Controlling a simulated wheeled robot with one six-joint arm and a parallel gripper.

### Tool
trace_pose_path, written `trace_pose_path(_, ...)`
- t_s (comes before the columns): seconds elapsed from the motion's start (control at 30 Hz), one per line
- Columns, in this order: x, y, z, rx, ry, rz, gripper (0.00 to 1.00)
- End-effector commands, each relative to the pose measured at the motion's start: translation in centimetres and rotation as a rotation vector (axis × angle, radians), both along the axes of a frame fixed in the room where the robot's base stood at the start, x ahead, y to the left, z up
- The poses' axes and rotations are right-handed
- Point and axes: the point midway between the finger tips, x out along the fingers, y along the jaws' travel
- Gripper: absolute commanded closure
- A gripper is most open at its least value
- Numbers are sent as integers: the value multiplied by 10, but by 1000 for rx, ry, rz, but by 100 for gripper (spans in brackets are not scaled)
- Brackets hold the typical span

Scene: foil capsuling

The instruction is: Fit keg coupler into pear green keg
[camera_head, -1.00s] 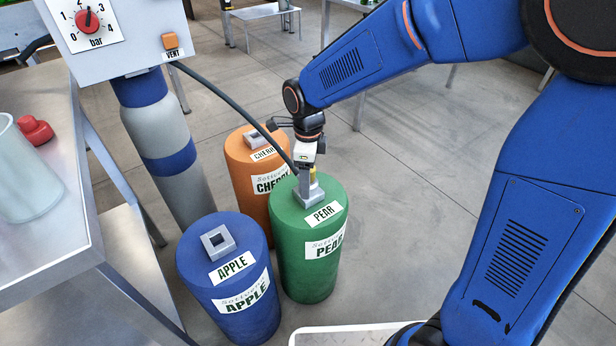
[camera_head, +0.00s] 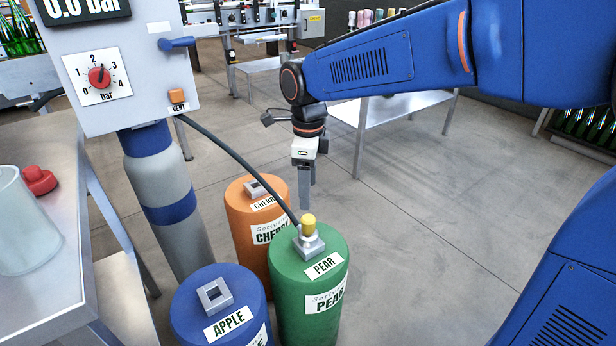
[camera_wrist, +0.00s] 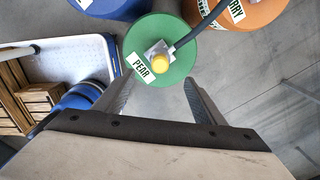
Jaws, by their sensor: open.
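The green PEAR keg (camera_head: 312,282) stands on the floor at the centre of the head view; its top (camera_wrist: 178,78) shows in the wrist view. The keg coupler (camera_head: 308,238), with a yellow knob and a grey body, sits upright in the square socket on the green keg's top, with a dark hose joined to it. It also shows in the wrist view (camera_wrist: 159,60). My gripper (camera_head: 306,205) is open and empty, above and just behind the coupler, fingers pointing down. In the wrist view its two fingers (camera_wrist: 155,95) are apart, with the coupler beyond them.
The blue APPLE keg (camera_head: 218,312) and orange CHERRY keg (camera_head: 258,215) stand beside the green one, their sockets empty. The hose runs up to the panel (camera_head: 125,65) with a pressure dial and VENT button. A steel table (camera_head: 75,215) stands at the left. Floor right of the kegs is clear.

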Motion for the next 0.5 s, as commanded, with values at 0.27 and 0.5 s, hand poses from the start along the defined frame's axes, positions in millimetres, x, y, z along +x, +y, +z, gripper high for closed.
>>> trace_pose_path(0.27, 0, 0, 24, 0, 0, 0, 36)
trace_pose_path(0.5, 0, 0, 26, 0, 0, 0, 36)
